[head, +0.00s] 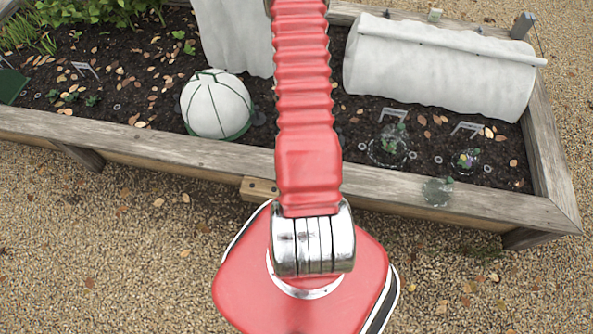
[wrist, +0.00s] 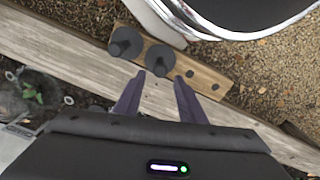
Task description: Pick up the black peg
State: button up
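Two black pegs stand side by side in a wooden block with holes (wrist: 205,83) in the wrist view. One black peg (wrist: 126,40) is at the left; the other peg (wrist: 159,58) is nearer the block's middle. My gripper (wrist: 159,77) is open and empty, its two dark purple fingers apart. Its tips appear just below the right-hand peg in the picture, with no visible contact. In the head view, the end of the wooden block (head: 259,188) shows at the bed's front edge. My red arm hides the rest of it, the pegs and my gripper.
The raised bed's wooden rim (head: 120,142) runs under the work area. Inside are a white round cloche (head: 217,104), a long white cover (head: 440,65) and clear domes (head: 388,147). A small translucent dome (head: 437,191) sits on the front rim. Gravel (head: 90,240) surrounds the bed.

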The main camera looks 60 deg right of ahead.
jog(key=shift+f, duration=1.5)
jog(key=shift+w+f, duration=0.1)
jog(key=shift+f, duration=2.5)
grip_shut()
